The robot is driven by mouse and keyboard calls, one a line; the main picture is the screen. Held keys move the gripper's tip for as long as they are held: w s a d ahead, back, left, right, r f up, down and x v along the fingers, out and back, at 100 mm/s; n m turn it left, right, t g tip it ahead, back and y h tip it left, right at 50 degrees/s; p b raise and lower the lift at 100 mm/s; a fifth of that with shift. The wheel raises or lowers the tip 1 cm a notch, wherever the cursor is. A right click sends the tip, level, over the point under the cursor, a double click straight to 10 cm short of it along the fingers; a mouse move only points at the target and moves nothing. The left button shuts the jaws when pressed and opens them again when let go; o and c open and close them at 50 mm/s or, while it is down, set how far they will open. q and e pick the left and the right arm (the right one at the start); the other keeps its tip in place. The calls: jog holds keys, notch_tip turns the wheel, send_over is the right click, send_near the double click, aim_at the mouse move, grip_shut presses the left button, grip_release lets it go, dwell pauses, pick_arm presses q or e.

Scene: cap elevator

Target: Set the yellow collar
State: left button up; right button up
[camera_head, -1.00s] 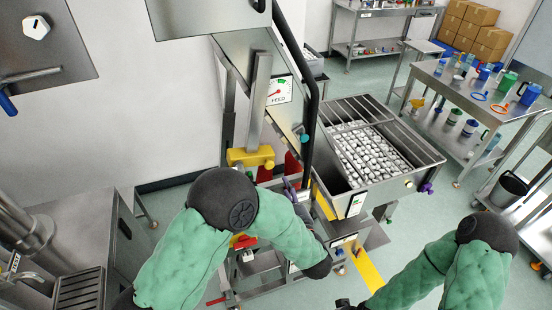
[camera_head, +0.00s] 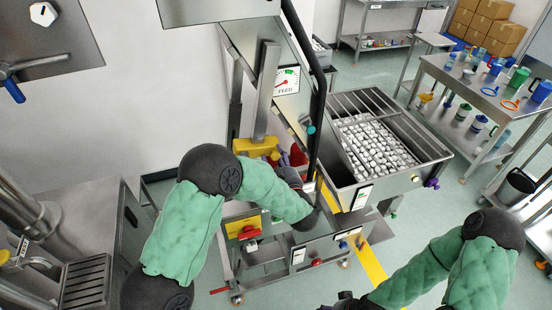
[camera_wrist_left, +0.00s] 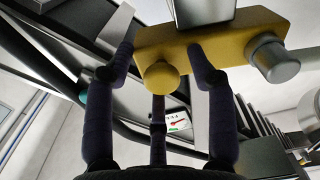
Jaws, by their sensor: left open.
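The yellow collar (camera_head: 252,147) sits around the upright grey metal post (camera_head: 266,90), below the FEED dial. In the left wrist view, the collar (camera_wrist_left: 225,38) spans the top, with a round yellow knob (camera_wrist_left: 160,77) facing me and a grey-ended knob (camera_wrist_left: 273,58) at its right. My left gripper (camera_head: 287,158) is at the collar's right side. In the left wrist view, my open left gripper (camera_wrist_left: 163,48) has its fingers on either side of the yellow knob; contact is unclear. My right gripper (camera_head: 345,301) shows only partly at the bottom edge, its fingers unclear.
A hopper (camera_head: 438,153) of small white caps stands right of the post. A black tube (camera_head: 318,100) runs close beside my left gripper. The FEED dial (camera_head: 286,80) is on the chute. A red-handled yellow panel (camera_head: 246,229) is below. A bench (camera_head: 455,85) stands at far right.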

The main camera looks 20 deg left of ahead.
pick_arm(q)
jog(key=shift+s, duration=0.1)
grip_shut()
notch_tip(320, 180, up, 10)
jog(key=w+d+p, duration=0.1)
jog(key=p, duration=0.3)
jog(key=shift+d+f+p, duration=0.2)
jog(key=shift+d+p, duration=0.05)
jog(key=shift+p, duration=0.1)
jog(key=shift+w, duration=0.1)
grip_release()
jog(key=shift+f, duration=0.1)
